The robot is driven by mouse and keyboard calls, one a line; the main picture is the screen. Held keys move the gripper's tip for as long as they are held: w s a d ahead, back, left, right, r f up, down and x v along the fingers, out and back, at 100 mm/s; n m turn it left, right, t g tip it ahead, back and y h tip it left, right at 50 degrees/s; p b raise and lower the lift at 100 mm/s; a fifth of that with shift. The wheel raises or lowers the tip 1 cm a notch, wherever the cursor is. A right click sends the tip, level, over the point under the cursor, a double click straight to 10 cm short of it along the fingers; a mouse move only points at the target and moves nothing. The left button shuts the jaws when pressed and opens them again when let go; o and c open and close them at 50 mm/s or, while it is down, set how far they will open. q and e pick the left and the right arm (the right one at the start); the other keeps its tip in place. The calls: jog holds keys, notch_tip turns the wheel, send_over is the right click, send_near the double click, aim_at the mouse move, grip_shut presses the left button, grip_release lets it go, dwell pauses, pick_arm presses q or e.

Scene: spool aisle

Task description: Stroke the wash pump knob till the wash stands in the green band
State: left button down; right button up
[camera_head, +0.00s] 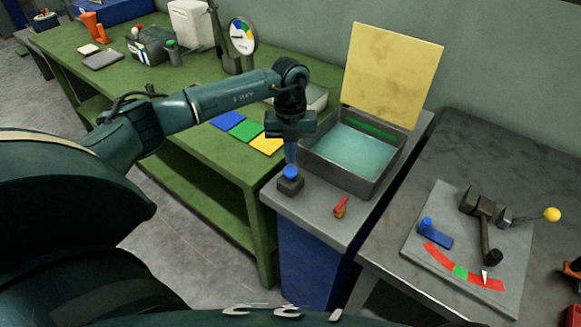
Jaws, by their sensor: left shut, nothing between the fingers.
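The wash pump knob (291,172) is a blue cap on a small dark block at the front left of the grey wash tank's stand. My left gripper (291,157) points straight down right over the knob, shut and empty. Its tips are at or just above the knob; I cannot tell whether they touch. The wash tank (337,173) stands open, with teal wash (352,149) inside. A green band (369,124) runs along its inner back wall. The wash surface seems to lie below the band. My right gripper is not in view.
The tank's yellow lid (392,73) stands raised behind it. A red-handled valve (340,207) sits right of the knob. A green bench (196,140) with coloured cards is on the left. A grey plate (425,205) with a lever and red-green scale lies right.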

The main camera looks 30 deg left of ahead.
pick_arm(q)
jog(key=shift+w+a, duration=0.3)
jog(key=shift+w, duration=0.1)
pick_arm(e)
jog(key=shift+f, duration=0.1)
pick_arm(q)
notch_tip(320, 180, up, 13)
jog(key=w+b, duration=0.1)
jog(key=shift+a+r, duration=0.15)
jog(key=shift+a, duration=0.2)
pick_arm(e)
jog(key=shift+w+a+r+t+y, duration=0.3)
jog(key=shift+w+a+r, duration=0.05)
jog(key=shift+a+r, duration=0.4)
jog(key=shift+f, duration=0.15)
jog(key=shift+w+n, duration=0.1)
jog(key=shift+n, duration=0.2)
